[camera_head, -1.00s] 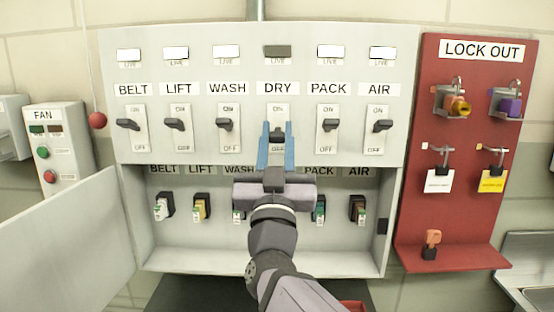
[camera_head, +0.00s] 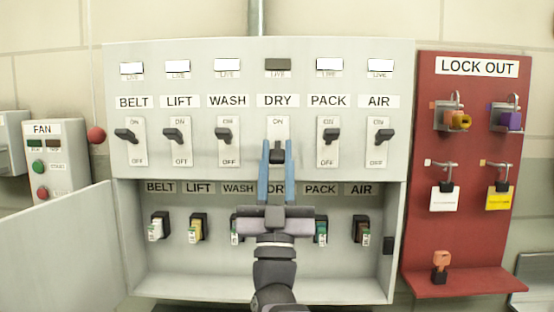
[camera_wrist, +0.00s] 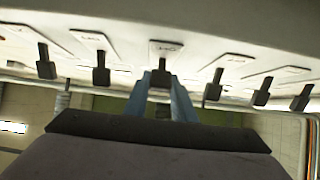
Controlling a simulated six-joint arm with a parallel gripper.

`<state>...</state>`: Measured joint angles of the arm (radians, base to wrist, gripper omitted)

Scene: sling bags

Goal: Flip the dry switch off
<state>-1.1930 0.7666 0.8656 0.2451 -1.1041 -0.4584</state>
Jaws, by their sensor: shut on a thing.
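The dry switch's plate (camera_head: 278,126) sits in the top row of the grey panel, under the label DRY. Its dark lever (camera_head: 277,155) sits lower than the neighbouring levers, toward the OFF end. My gripper (camera_head: 277,150) has its blue fingers on either side of this lever and is shut on it. The wrist view shows the lever (camera_wrist: 161,80) between the fingertips (camera_wrist: 160,84). The OFF mark is hidden behind the gripper. The dry indicator light (camera_head: 278,64) is dark, while the other lights in the row are white.
The pack switch (camera_head: 328,137) and wash switch (camera_head: 226,136) stand close on either side. An open lower compartment (camera_head: 175,278) holds several small plugs below. A red lock-out board (camera_head: 467,140) stands right, a fan box (camera_head: 55,160) left.

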